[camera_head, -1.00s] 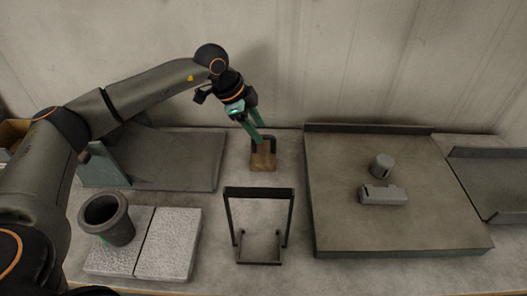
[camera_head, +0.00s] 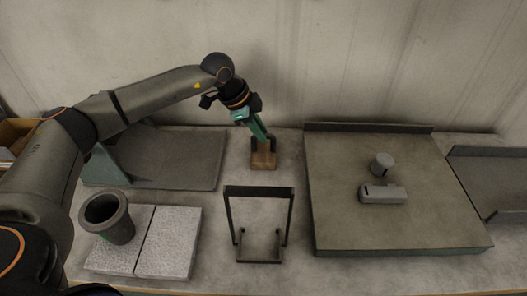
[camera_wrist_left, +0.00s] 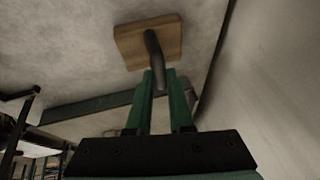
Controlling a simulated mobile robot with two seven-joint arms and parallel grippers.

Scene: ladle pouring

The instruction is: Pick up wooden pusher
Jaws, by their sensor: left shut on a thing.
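The wooden pusher (camera_head: 263,160) is a small brown wooden block with a dark handle. It stands on the table behind the black frame. My left gripper (camera_head: 262,138) reaches down to it from the upper left, and its green fingers are shut on the handle. In the left wrist view the wooden block (camera_wrist_left: 148,40) lies beyond the fingertips, and the dark curved handle (camera_wrist_left: 155,58) runs down between the green fingers (camera_wrist_left: 160,80). The block appears to rest on the table. My right gripper is not in view.
A black frame stand (camera_head: 258,192) is in front of the pusher. A large tray (camera_head: 400,225) with a grey cylinder (camera_head: 382,163) and a grey block (camera_head: 383,194) lies to the right. A dark crucible (camera_head: 107,217) stands on pale slabs (camera_head: 168,243) at front left. A wall rises behind.

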